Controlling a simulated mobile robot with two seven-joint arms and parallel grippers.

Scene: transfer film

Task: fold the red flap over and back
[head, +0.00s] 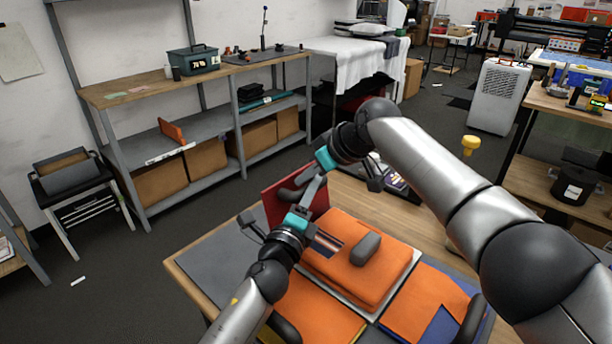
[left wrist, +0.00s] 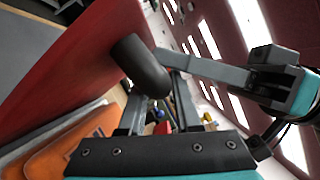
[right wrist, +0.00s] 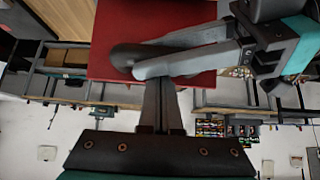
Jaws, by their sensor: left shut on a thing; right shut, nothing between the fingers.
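The red flap (head: 275,205) stands up steeply at the far side of the work table, with dark rounded handles on it; it also shows in the left wrist view (left wrist: 75,60) and right wrist view (right wrist: 120,20). My left gripper (head: 307,198) is shut on a dark handle (left wrist: 141,66) of the flap. My right gripper (head: 312,178) is shut and empty beside the flap, close to the left gripper. In the right wrist view its fingers overlap a dark handle (right wrist: 137,57); whether they touch it I cannot tell. The arms partly hide the flap.
A thick orange pad (head: 345,275) with a dark handle (head: 365,248) lies mid-table. Other orange pieces (head: 425,300) lie in front, over blue and yellow ones. A grey mat (head: 225,255) covers the table's left. A shelf (head: 185,130) stands behind; my right arm crosses above the table.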

